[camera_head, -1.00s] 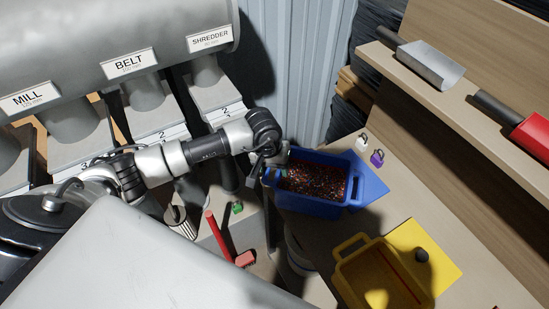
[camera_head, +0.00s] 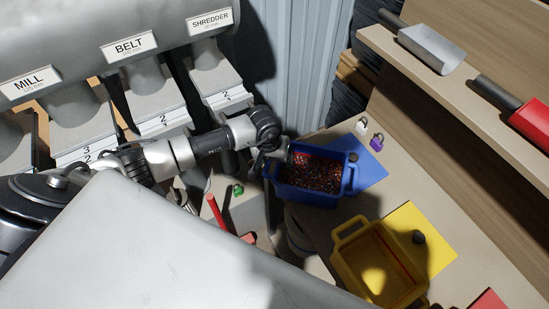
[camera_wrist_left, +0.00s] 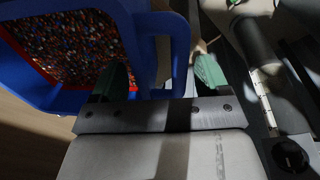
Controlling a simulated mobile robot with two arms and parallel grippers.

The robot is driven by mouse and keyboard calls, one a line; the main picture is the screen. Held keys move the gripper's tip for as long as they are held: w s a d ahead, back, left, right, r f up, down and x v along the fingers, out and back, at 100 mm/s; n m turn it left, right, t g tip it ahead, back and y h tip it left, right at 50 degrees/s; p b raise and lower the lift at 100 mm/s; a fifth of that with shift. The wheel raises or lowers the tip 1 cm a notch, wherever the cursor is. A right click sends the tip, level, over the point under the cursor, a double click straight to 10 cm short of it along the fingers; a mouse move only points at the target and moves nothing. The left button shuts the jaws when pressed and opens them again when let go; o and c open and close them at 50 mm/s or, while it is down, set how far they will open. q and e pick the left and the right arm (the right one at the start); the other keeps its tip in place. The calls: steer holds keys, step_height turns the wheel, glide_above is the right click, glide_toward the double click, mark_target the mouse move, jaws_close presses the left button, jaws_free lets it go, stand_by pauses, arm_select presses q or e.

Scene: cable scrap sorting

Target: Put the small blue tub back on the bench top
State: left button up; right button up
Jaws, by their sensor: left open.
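The small blue tub (camera_head: 312,199), full of mixed red and dark granules, is at the left edge of the bench top (camera_head: 320,235), beside and partly over a blue sheet (camera_head: 372,174). Whether its whole base rests on the bench is hidden. My left gripper (camera_head: 277,163) is at the tub's left end. In the left wrist view its green fingers (camera_wrist_left: 162,76) are apart, with the tub's blue handle (camera_wrist_left: 180,50) between them. A gap shows between the handle and the right finger. My right gripper is not in view.
A yellow tub (camera_head: 350,232) stands in front on a yellow sheet (camera_head: 437,245). White (camera_head: 361,127) and purple (camera_head: 376,142) padlocks lie behind the blue sheet. A shelf at right holds a metal scoop (camera_head: 430,50) and a red scoop (camera_head: 530,128). A red-handled tool (camera_head: 216,212) stands left of the bench.

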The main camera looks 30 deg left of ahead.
arm_select(q)
steer(key=shift+r, duration=0.3)
step_height(320, 180, up, 11)
steer(key=s+a+b, duration=0.1)
steer(key=b, duration=0.1)
steer(key=shift+s+a+r, duration=0.15)
steer(key=shift+s+a, duration=0.05)
steer(key=shift+s, duration=0.05)
